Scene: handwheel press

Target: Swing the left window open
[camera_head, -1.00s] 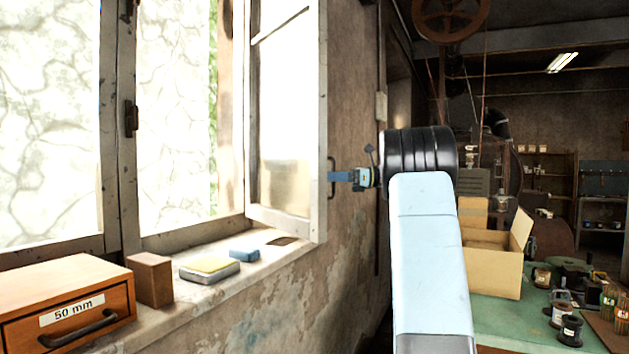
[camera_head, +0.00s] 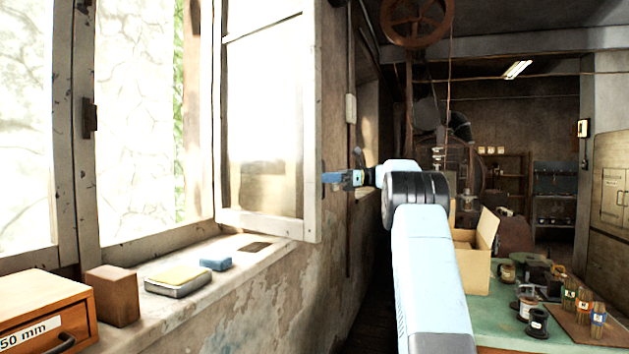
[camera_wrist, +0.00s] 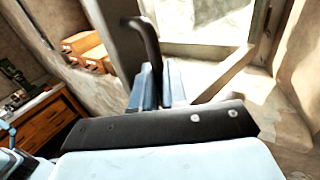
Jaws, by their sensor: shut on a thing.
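A pale, worn window sash with a glass pane (camera_head: 312,130) stands swung out from the window frame (camera_head: 86,200) in the head view. My gripper (camera_head: 328,178) is at the free right edge of this sash, its blue fingers pointing left. In the wrist view, the dark curved handle (camera_wrist: 148,42) rises between the two blue fingers of my gripper (camera_wrist: 157,75), which are shut on it. In the head view the handle is mostly hidden. Part of the sash and its pane also shows in the wrist view (camera_wrist: 205,50).
The sill (camera_head: 235,268) below holds a wooden drawer box (camera_head: 40,295), a brown block (camera_head: 113,295), a sponge-like pad (camera_head: 178,280) and a blue block (camera_head: 215,264). At right, a green table (camera_head: 490,320) carries an open carton (camera_head: 475,265) and several spools. A peeling wall runs behind the sash.

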